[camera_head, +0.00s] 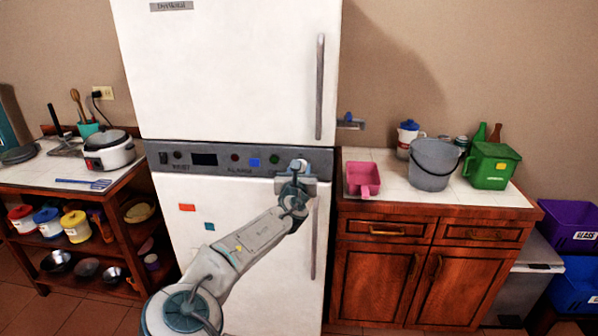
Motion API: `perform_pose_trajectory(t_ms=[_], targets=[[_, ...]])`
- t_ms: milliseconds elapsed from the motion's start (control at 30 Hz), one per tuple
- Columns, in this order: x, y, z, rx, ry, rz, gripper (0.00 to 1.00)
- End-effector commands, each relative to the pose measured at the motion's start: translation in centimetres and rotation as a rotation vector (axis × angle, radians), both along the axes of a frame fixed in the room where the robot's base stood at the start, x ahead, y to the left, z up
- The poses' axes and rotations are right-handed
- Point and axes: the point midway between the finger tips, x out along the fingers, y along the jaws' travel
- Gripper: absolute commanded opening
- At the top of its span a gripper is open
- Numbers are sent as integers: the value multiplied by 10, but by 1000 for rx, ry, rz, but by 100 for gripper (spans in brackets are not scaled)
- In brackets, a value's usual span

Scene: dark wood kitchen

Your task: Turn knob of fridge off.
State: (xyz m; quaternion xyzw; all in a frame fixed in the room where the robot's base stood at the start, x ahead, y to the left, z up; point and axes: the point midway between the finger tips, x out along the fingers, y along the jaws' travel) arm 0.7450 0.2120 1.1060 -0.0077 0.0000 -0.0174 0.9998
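The white fridge (225,70) stands in the middle, with an upper and a lower door. A grey control panel (215,160) runs between the doors, with a dark display, small round knobs or buttons and a blue square. My gripper (299,166) is in front of the right end of the panel. It hides that part, so any knob behind it is not visible. Its fingers are too small to tell open from shut.
Vertical handles (320,87) are on the fridge's right side. A wooden cabinet (430,280) on the right holds a pink scoop (363,178), a grey bucket (433,165) and a green bin (491,166). A left counter (60,172) carries a rice cooker (109,151).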

Motion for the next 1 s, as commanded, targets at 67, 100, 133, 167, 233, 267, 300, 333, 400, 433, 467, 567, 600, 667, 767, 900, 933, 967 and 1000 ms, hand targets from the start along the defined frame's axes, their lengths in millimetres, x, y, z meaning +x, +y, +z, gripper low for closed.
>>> perform_pose_trajectory(t_ms=[67, 100, 133, 167, 233, 267, 300, 333, 400, 433, 467, 567, 600, 667, 767, 900, 933, 967, 1000], targets=[[0, 0, -1, -2, 1, 1, 12], [0, 0, -1, -2, 1, 1, 12], [0, 0, -1, -2, 1, 1, 40], [0, 0, -1, -2, 1, 1, 48], [0, 0, -1, -1, 1, 1, 56], [0, 0, -1, -1, 1, 0, 56], [0, 0, -1, -1, 1, 0, 56], [0, 0, -1, -1, 1, 0, 56], [0, 0, 0, 0, 1, 0, 56], [0, 0, 0, 0, 1, 0, 56], [0, 0, 0, 0, 1, 0, 56], [-3, 0, -1, 0, 0, 0, 56], [-6, 0, -1, 0, 1, 0, 56], [-13, 2, -2, -1, 1, 2, 56], [-28, 2, -3, 0, 0, 2, 56], [-55, 3, -3, 0, 1, 1, 56], [-61, 3, -3, 1, 1, 2, 56], [-66, 4, -3, 0, 1, 2, 56], [-74, 4, -3, -1, 1, 2, 56]])
